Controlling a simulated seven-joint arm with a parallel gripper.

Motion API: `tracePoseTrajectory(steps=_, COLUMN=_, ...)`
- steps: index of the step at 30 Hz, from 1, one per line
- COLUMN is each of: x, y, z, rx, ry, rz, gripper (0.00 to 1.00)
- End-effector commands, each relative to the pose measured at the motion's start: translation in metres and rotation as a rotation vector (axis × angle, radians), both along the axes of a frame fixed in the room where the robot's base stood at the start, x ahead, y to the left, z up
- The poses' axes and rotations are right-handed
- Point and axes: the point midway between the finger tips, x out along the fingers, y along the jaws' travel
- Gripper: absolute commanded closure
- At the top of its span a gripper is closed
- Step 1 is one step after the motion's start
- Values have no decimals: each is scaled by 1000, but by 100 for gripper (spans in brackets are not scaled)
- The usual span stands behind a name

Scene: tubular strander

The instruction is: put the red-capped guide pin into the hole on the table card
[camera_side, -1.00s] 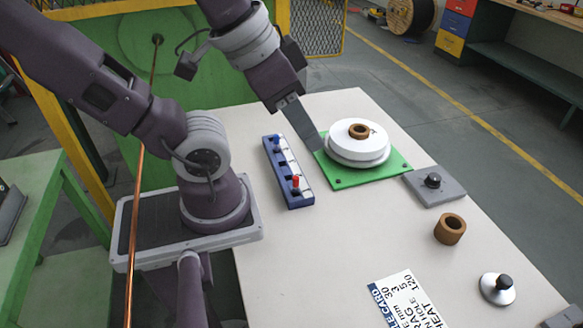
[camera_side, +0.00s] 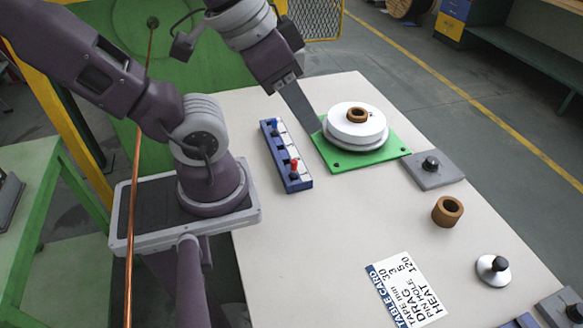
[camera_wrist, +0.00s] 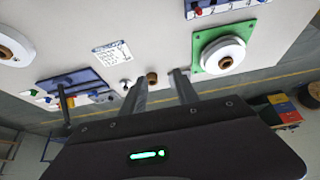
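The red-capped guide pin (camera_side: 294,169) stands in the near end of a blue rack (camera_side: 302,183), with a blue-capped pin (camera_side: 274,126) at the far end. In the wrist view the red cap (camera_wrist: 197,11) shows at the top edge. The white table card (camera_side: 407,289) lies flat near the front; it appears to read pin hole 3, drag 5, heat 120. It also shows in the wrist view (camera_wrist: 113,52). I cannot make out a numbered hole. My gripper (camera_wrist: 159,73) is open and empty. In the side view its fingers are beside the white disc, right of the rack.
A white disc stack (camera_side: 355,132) with a brown ring on top sits on a green plate (camera_side: 348,158). A grey plate with a black knob (camera_side: 432,169), a loose brown ring (camera_side: 447,211) and a black-knobbed white disc (camera_side: 494,270) stand right. The table's middle is clear.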

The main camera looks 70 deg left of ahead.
Motion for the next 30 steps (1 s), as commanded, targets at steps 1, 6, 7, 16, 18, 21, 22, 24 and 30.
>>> tracePoseTrajectory(steps=1, x=0, y=0, z=0, rx=0, ry=0, rz=0, gripper=64)
tracePoseTrajectory(steps=6, x=0, y=0, z=0, rx=0, ry=0, rz=0, gripper=64)
tracePoseTrajectory(steps=7, x=0, y=0, z=0, rx=0, ry=0, rz=0, gripper=64)
tracePoseTrajectory(steps=16, x=0, y=0, z=0, rx=0, ry=0, rz=0, gripper=61)
tracePoseTrajectory(steps=18, x=0, y=0, z=0, rx=0, ry=0, rz=0, gripper=61)
tracePoseTrajectory(steps=21, x=0, y=0, z=0, rx=5, ry=2, rz=-3, gripper=61)
tracePoseTrajectory(steps=22, x=2, y=2, z=-2, rx=20, ry=9, rz=-11, gripper=61)
tracePoseTrajectory(steps=24, x=12, y=12, z=-12, rx=110, ry=57, rz=-74, gripper=61)
tracePoseTrajectory(steps=30, x=41, y=82, z=-84, rx=417, ry=405, rz=-679, gripper=61)
